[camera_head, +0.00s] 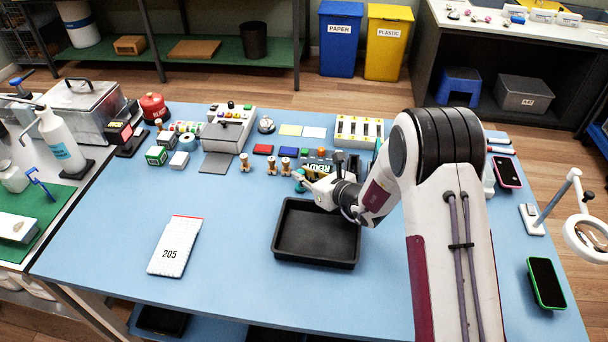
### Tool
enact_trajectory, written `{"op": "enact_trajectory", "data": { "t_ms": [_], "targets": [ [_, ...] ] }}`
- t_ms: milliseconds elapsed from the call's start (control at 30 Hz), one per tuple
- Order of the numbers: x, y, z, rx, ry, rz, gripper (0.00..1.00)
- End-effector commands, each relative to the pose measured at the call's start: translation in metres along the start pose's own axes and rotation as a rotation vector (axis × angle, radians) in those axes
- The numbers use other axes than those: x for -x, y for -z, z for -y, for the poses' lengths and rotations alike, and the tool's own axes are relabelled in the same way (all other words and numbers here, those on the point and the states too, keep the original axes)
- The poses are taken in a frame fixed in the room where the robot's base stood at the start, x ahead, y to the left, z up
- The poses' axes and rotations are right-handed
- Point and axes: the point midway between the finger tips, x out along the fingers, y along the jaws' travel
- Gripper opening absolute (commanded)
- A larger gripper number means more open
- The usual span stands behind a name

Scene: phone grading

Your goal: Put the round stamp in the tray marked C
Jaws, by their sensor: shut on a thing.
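My gripper (302,181) is above the back left edge of a black tray (317,262). It is shut on a small teal thing (299,187), mostly hidden by the fingers; I cannot tell whether it is the round stamp. Several wooden-handled stamps stand upright at the back of the table: one on the left (244,163), one in the middle (271,166) and one on the right (286,165). The shape of their bases is too small to tell. The black tray looks empty, and no letter C is readable on it.
A white pad marked 205 (175,246) lies left of the tray on the blue table (225,285). A sign reading READY (317,169), partly hidden, stands behind my gripper. Phones lie at the right, one green-edged (546,283).

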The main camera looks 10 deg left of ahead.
Motion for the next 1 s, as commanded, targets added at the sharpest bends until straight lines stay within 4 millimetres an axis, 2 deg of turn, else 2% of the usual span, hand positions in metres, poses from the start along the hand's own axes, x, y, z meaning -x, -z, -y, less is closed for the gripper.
{"op": "enact_trajectory", "data": {
  "t_ms": [100,133,200,700,1000],
  "targets": [
    [-0.001,0.002,0.0,0.0,0.0,0.0,0.0],
    [-0.001,0.002,0.0,0.0,0.0,0.0,0.22],
    [-0.001,0.002,0.0,0.0,0.0,0.0,0.33],
    [0.001,-0.002,0.0,0.0,0.0,0.0,0.33],
    [0.024,-0.001,0.0,0.0,0.0,0.0,0.33]
  ]
}}
